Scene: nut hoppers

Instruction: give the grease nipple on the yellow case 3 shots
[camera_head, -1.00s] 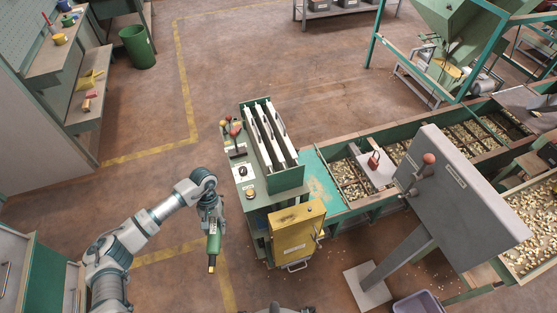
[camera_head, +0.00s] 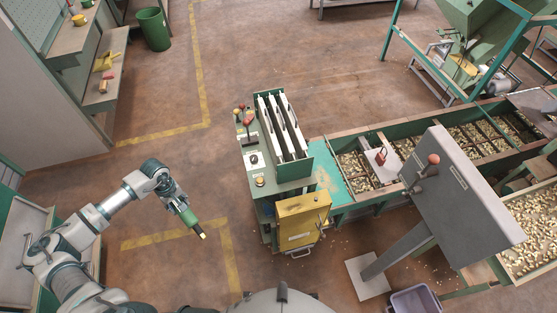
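The yellow case (camera_head: 300,222) is on the front of the green machine, below its control panel. A grease nipple is too small to make out on it. My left arm comes in from the left, and its gripper (camera_head: 180,205) is at the upper end of a green, cylindrical tool (camera_head: 190,217) with a yellow and dark tip. The tool tilts down to the right, apart from the case and to its left. The fingers are too small to see clearly, but the tool appears held in them. My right gripper is not in view.
The green machine's panel (camera_head: 255,160) carries red-knobbed levers. A grey cabinet (camera_head: 455,195) on a slanted post stands right of the case. A conveyor of nuts (camera_head: 470,140) runs behind it. A purple bin (camera_head: 415,300) is at lower right. Floor left of the case is clear.

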